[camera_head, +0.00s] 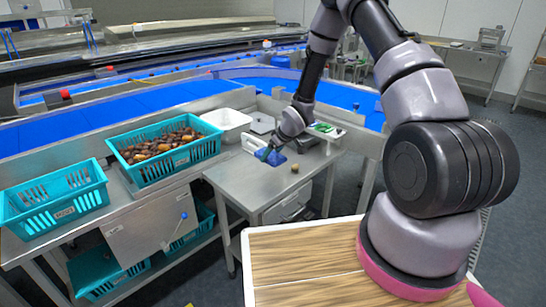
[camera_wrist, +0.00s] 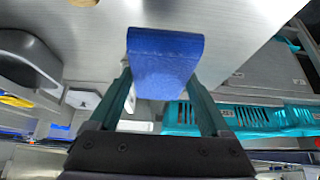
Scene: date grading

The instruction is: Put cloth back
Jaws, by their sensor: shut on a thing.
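A blue folded cloth (camera_head: 272,157) is held at the end of my gripper (camera_head: 280,148) over the steel side table (camera_head: 245,185). In the wrist view the cloth (camera_wrist: 165,62) sits between the two fingers of my gripper (camera_wrist: 160,88), which are shut on it from both sides. The cloth looks like a thick pad with a rounded edge. I cannot tell whether its underside touches the table.
A single brown date (camera_head: 295,168) lies on the table to the right. A white tub (camera_head: 226,119) and a device with a green part (camera_head: 324,129) stand behind. A date-filled teal crate (camera_head: 150,172) and an emptier one (camera_head: 60,208) stand left.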

